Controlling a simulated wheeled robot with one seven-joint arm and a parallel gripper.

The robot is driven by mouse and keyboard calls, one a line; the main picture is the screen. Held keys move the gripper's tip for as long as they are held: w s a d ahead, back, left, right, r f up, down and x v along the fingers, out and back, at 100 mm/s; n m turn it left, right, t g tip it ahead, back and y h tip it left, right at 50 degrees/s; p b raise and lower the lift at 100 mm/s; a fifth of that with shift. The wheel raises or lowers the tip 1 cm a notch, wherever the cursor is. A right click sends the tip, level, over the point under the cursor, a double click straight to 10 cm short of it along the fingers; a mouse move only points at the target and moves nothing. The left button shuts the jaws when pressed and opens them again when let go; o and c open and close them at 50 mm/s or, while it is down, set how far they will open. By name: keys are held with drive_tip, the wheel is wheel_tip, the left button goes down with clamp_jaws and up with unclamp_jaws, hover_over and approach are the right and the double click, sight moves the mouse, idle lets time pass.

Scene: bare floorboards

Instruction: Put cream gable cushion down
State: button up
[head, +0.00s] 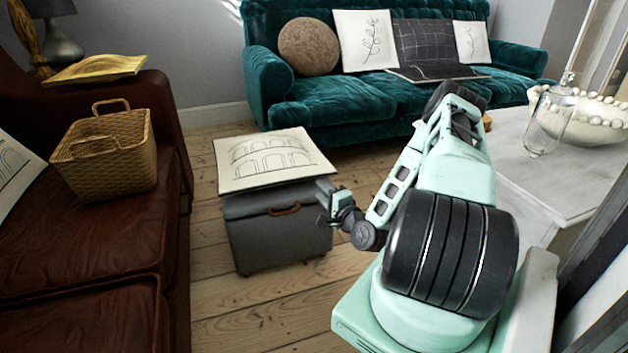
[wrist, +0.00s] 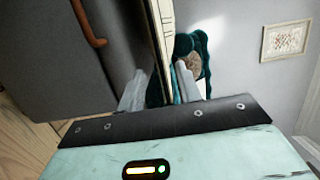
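The cream cushion with a line drawing of arches (head: 275,162) lies flat on a grey storage box (head: 275,235) and overhangs it slightly. My gripper (head: 323,196) is at the cushion's right front corner, beside the box. In the wrist view my gripper (wrist: 160,84) has its two fingers spread apart. The cushion's thin edge (wrist: 164,35) runs between them, closer to the right finger, with a dark gap on the other side. The grey box (wrist: 60,55) fills the left of that view. Whether a finger touches the cushion cannot be made out.
A brown leather sofa (head: 85,235) with a wicker basket (head: 108,155) is on the left. A teal sofa (head: 330,100) with cushions stands behind. A white table (head: 545,175) with glassware is on the right. Bare floorboards surround the box.

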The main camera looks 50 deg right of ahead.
drive_tip(key=w+a+r+n+g+y, duration=0.1)
drive_tip(key=w+a+n+g+y, duration=0.1)
drive_tip(key=w+a+n+y, duration=0.3)
drive_tip(key=w+a+r+n+g+y, duration=0.15)
drive_tip(key=a+n, duration=0.25)
drive_tip(key=a, duration=0.4)
drive_tip(key=w+a+r+n+g+y, duration=0.1)
drive_tip(key=w+a+n+g+y, duration=0.1)
drive_tip(key=a+n+g, duration=0.3)
drive_tip(key=s+a+r+n+g, duration=0.15)
drive_tip(key=a+r+n, duration=0.25)
drive_tip(key=a, duration=0.7)
drive_tip(key=s+a+r+n+g, duration=0.2)
drive_tip(key=s+a+r+n, duration=0.1)
drive_tip(key=s, duration=0.6)
drive_tip(key=s+a+r+n+g+h, duration=0.1)
drive_tip(key=s+a+r+n+g, duration=0.1)
drive_tip(key=s+a+r+n, duration=0.2)
drive_tip(key=s+a+r+n+g+h, duration=0.1)
drive_tip(key=s+a+r+n+g, duration=0.2)
drive_tip(key=s+a+r, duration=0.3)
drive_tip(key=s+a+n, duration=0.1)
drive_tip(key=s+a, duration=0.3)
drive_tip(key=s, duration=0.5)
drive_tip(key=shift+r, duration=0.2)
drive_tip(key=shift+w, duration=0.1)
